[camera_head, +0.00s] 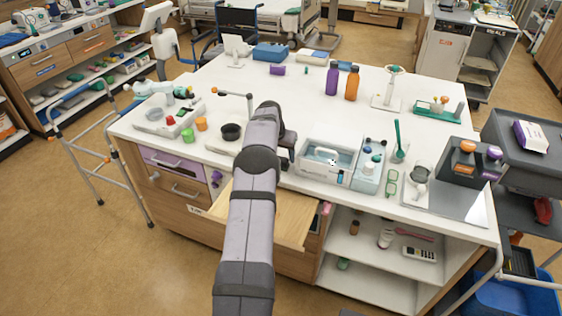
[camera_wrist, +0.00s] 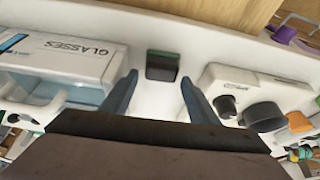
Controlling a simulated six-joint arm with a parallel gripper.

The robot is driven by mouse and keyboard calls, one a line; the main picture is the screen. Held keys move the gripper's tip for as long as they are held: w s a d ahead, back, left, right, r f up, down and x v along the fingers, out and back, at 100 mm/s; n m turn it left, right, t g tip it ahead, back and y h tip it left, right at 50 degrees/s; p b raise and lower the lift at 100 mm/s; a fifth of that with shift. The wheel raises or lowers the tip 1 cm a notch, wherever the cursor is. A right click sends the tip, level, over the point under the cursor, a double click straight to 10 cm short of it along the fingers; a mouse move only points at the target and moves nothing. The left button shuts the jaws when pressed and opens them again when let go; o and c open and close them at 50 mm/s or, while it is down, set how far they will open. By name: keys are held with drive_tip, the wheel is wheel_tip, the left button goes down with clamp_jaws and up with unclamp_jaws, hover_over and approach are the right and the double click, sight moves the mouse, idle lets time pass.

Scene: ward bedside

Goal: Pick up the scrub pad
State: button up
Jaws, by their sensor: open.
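A small dark block with a green edge, which looks like the scrub pad (camera_wrist: 162,66), lies on the white counter in the wrist view. It sits between a white box marked GLASSES (camera_wrist: 60,65) and a white unit with dark knobs (camera_wrist: 250,95). My gripper (camera_wrist: 159,84) is open and empty, with one finger on each side of the pad's line. The fingertips appear just short of the pad; their height above it is unclear. In the head view, my gripper (camera_head: 286,150) is over the counter's front part, and my arm hides the pad.
The counter (camera_head: 300,95) has a clear middle. An open wooden drawer (camera_head: 285,210) juts out below its front edge. The glasses box (camera_head: 327,172) stands right of my gripper, and a black round knob or bowl (camera_head: 231,132) stands left. Purple and orange bottles (camera_head: 352,84) stand farther back.

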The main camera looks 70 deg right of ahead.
drive_tip(key=shift+p+x, duration=0.45)
drive_tip(key=shift+x, duration=1.1)
drive_tip(key=c, duration=0.8)
drive_tip(key=shift+r+b, duration=0.35)
drive_tip(key=shift+r, duration=0.3)
wheel_tip(320, 180, up, 9)
drive_tip(key=shift+f+b, duration=0.15)
drive_tip(key=shift+b, duration=0.4)
